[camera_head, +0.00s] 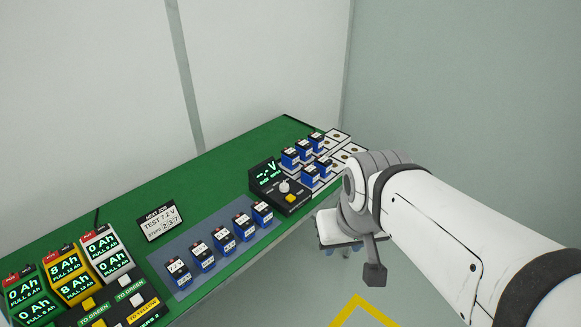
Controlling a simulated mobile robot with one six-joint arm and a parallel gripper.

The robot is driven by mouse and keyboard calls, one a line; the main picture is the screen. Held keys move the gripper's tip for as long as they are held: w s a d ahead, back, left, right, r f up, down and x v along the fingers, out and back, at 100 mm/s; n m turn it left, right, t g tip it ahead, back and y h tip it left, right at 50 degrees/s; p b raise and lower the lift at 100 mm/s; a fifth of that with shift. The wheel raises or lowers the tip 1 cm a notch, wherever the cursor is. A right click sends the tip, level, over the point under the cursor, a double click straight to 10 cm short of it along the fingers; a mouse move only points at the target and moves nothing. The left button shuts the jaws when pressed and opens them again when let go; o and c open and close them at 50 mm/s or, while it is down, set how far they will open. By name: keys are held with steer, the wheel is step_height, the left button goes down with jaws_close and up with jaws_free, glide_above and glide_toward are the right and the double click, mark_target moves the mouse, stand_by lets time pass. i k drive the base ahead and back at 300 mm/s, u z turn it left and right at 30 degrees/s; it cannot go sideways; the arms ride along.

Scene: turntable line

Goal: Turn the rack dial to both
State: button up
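A black tester box (270,192) stands on the right part of the green table. Its lit display reads "-.-V", with smaller text too small to read. A round pale knob (284,186) sits on its face, above a yellow button (291,198). Beside it, a white rack (340,136) holds several blue batteries (303,147). I cannot read which setting the knob points to, and no "both" label is legible. My gripper (348,247) hangs off the table's right front edge, apart from the knob. Its fingers are mostly hidden, so its opening does not show.
The green table (185,187) runs along a wall. A blue-grey mat (213,272) holds several labelled batteries (223,239). Green, yellow and white display units (72,277) stand left, behind a black control panel (120,303).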

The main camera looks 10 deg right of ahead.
mark_target(284, 187)
steer(key=u, duration=0.15)
steer(key=i, duration=0.9)
steer(key=z, duration=0.05)
